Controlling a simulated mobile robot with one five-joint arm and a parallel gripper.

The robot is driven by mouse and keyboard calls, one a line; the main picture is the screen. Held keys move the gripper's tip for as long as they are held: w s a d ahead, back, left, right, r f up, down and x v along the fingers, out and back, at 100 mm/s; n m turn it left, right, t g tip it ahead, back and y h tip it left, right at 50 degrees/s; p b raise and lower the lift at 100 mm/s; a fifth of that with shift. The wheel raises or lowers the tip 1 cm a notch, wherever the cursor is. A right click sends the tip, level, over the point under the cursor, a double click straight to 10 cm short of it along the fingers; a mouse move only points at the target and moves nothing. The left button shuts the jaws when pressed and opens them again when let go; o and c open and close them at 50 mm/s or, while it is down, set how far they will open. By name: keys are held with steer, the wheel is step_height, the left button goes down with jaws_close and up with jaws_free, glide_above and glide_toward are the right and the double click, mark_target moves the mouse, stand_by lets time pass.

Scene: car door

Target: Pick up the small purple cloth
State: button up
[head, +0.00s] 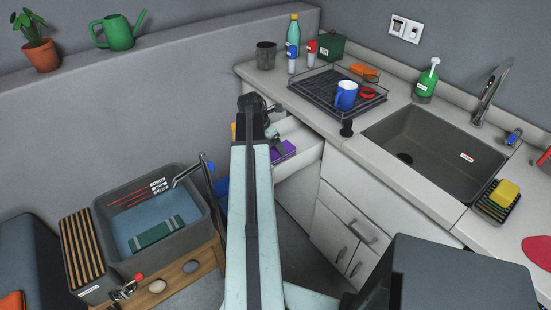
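A small purple cloth (284,152) lies in an open white drawer (303,158) below the counter, beside the far end of my arm. My arm hides its left part, so its full shape cannot be seen. My gripper (270,131) is at the far end of the arm, over the drawer and close to the cloth. It is small and dark here. I cannot tell whether its fingers are open or shut, or whether it touches the cloth.
The counter at right holds a dish rack (322,92) with a blue mug (346,95), a sink (430,142) and a green soap bottle (425,82). A grey water basin (195,235) stands at lower left. Closed drawers (345,222) lie right of the open one.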

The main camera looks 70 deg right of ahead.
steer(key=b+x, duration=0.4)
steer(key=x, duration=0.1)
steer(key=shift+s+d+f+b, duration=0.1)
steer(key=shift+s+d+b, duration=0.1)
steer(key=shift+b, duration=0.15)
steer(key=shift+c, duration=0.4)
steer(key=c, duration=1.4)
steer(key=shift+r, duration=0.25)
step_height(320, 180, up, 10)
steer(key=p, duration=1)
steer(key=shift+f, duration=0.1)
